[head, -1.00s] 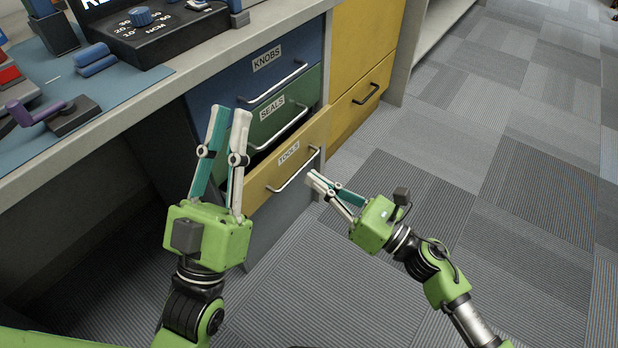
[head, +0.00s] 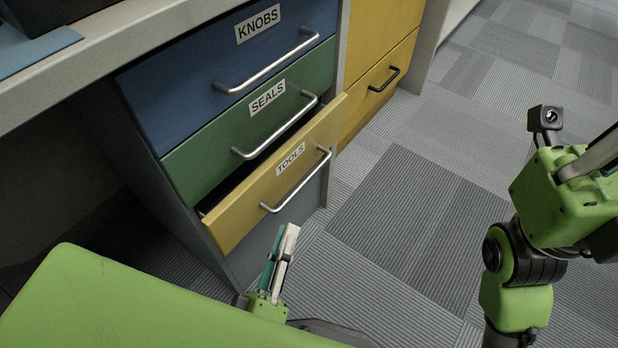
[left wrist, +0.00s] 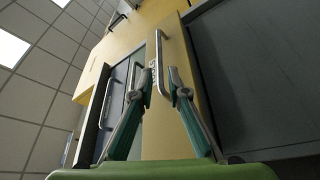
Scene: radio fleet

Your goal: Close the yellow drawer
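The yellow drawer (head: 250,205), labelled TOOLS, stands partly open below the green drawer. A dark gap shows behind its front. Its metal handle (head: 297,182) is on the front face. My left gripper (head: 291,230) is low in front of the drawer, just below the handle in the head view and apart from it. In the left wrist view its fingers (left wrist: 154,72) are spread and empty, with the handle (left wrist: 160,55) showing between and beyond the tips. My right gripper (head: 597,160) is at the right edge, away from the drawer; its fingertips are cut off.
The green SEALS drawer (head: 225,140) and blue KNOBS drawer (head: 200,85) above are shut. A yellow cabinet (head: 382,40) adjoins on the right. The grey countertop (head: 120,45) overhangs at upper left. The carpeted floor (head: 420,210) to the right is clear.

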